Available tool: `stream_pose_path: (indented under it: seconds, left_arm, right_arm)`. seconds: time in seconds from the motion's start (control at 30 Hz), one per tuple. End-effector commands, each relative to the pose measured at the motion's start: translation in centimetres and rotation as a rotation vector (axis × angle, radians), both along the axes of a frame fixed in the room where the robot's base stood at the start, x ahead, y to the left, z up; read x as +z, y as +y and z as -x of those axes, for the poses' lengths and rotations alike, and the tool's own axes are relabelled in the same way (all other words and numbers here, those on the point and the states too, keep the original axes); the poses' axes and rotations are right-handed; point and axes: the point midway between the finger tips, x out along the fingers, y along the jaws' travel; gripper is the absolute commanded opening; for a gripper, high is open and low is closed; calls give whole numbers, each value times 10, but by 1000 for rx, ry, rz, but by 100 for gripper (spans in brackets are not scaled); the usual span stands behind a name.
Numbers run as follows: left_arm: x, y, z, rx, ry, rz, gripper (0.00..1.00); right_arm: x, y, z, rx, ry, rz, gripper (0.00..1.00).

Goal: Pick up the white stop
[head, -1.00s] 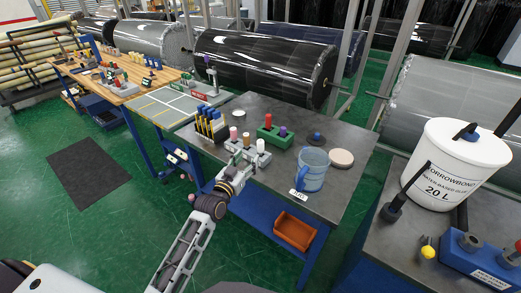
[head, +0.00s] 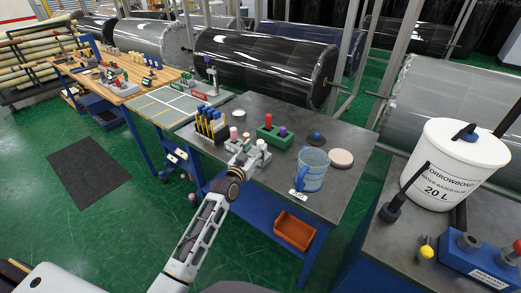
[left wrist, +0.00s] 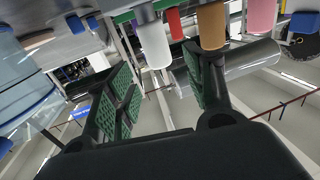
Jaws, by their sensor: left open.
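The white stop (head: 261,144) stands at the right end of a short row on the grey table, beside a tan stop (head: 246,137) and a pink stop (head: 233,132). In the left wrist view, which looks tilted over, the white stop (left wrist: 154,45) hangs at the top, just beyond and between the fingers, with the tan stop (left wrist: 212,27) and pink stop (left wrist: 262,14) to its right. My left gripper (head: 243,160) is in front of the row, open and empty. Its green-padded fingers are apart in the left wrist view (left wrist: 162,85). My right gripper is not in view.
A blue clear jug (head: 313,170) stands close to the right of the stops. A green block (head: 274,137) with coloured pegs is behind them. A blue-and-yellow tool holder (head: 211,127) is to the left. A round pale disc (head: 341,158) lies farther right.

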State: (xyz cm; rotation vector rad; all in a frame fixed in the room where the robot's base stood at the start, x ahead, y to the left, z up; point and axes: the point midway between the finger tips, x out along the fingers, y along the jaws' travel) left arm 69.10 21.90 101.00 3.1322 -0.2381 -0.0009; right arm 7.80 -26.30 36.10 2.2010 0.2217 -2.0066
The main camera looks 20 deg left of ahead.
Motion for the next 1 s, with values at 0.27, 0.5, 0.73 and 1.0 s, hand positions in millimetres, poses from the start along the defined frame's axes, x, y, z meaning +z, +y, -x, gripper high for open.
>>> stream_pose_path:
  seconds: [0.27, 0.5, 0.73, 1.0]
  left_arm:
    - [0, 0, -1, 0, 0, 0, 53]
    - [1, 0, -4, 0, 0, 0, 53]
    - [2, -2, -18, 0, 0, -1, 53]
    - [3, -5, -39, 0, -1, 0, 53]
  right_arm:
    - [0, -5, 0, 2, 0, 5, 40]
    - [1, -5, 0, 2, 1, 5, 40]
    - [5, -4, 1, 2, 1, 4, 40]
    - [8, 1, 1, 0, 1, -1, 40]
